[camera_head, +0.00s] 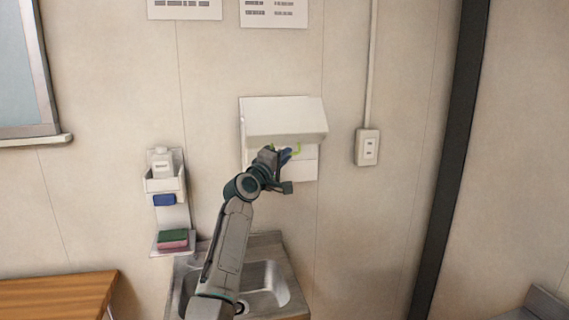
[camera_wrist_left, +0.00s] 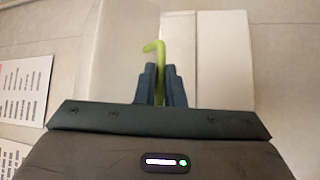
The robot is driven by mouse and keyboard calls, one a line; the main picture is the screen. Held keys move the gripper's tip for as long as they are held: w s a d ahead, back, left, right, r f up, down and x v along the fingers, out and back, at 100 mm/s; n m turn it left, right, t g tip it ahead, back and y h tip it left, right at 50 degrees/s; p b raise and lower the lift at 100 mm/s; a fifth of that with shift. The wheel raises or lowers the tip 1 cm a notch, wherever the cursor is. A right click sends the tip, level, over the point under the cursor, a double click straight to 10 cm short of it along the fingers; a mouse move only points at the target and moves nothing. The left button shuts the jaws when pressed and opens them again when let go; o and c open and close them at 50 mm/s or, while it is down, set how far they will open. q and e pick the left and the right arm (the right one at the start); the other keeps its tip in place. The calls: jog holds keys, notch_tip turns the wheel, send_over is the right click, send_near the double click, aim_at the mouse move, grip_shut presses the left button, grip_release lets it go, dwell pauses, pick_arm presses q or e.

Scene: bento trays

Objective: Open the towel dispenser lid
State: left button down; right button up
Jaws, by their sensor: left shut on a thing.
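The white towel dispenser hangs on the wall in the head view, with its lid (camera_head: 285,118) swung out and up from the body (camera_head: 305,168). The pale lid also shows in the left wrist view (camera_wrist_left: 120,45), with the white body (camera_wrist_left: 225,60) beside it. My left gripper (camera_head: 285,156) is in front of the dispenser below the lid. Its dark fingers (camera_wrist_left: 160,72) are shut on the green handle. My right gripper is not in view.
A sink (camera_head: 265,287) stands below the dispenser. To the left are a wall holder (camera_head: 163,183) with a white bottle and a shelf with sponges (camera_head: 173,238). A wall outlet (camera_head: 368,147) is to the right. Bare wall lies around the dispenser.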

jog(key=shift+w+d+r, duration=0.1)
pick_arm(q)
jog(key=c, duration=1.5)
grip_release()
jog(key=shift+c, duration=0.2)
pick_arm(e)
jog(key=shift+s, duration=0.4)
